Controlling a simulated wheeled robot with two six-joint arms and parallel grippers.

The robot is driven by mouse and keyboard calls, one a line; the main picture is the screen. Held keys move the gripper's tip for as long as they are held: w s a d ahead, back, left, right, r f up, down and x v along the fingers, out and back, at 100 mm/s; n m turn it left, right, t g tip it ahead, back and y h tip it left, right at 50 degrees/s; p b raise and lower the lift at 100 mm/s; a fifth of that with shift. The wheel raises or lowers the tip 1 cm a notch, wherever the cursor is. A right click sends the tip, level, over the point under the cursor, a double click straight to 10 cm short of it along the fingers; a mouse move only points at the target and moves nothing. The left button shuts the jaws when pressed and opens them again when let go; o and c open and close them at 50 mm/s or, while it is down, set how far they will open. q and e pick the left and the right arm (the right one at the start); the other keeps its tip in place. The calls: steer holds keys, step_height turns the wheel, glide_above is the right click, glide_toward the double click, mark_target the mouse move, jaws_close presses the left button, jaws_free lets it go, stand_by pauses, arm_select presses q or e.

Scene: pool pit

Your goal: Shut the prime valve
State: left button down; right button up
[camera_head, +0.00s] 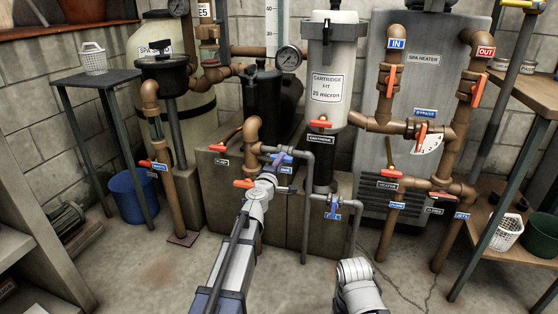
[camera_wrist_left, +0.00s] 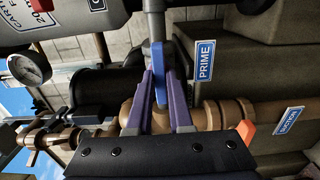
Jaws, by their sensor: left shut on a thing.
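The prime valve's blue handle (camera_wrist_left: 158,62) stands between my left gripper's purple fingers in the left wrist view. The blue PRIME label (camera_wrist_left: 204,60) is just right of it. In that view the handle looks roughly in line with the thin grey pipe (camera_wrist_left: 154,22) above it. In the head view the blue handle (camera_head: 283,157) shows beyond my left gripper (camera_head: 273,166), among the brown pipes near the pump. The left gripper is shut on the handle, and its fingers hide part of the valve body. My right gripper is out of view.
An orange suction handle (camera_head: 243,184) is close left of my left gripper, and another orange handle (camera_wrist_left: 246,132) shows beside the fingers. The white cartridge filter (camera_head: 332,70) stands behind to the right. The grey heater (camera_head: 455,60) has more brown pipes. The front floor is partly clear.

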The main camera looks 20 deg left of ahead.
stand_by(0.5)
arm_select(q)
steer(key=m, duration=1.8)
steer(key=shift+m, duration=0.3)
steer(key=c, duration=0.7)
jaws_free()
steer(key=shift+s+a, duration=0.1)
steer(key=shift+s, duration=3.4)
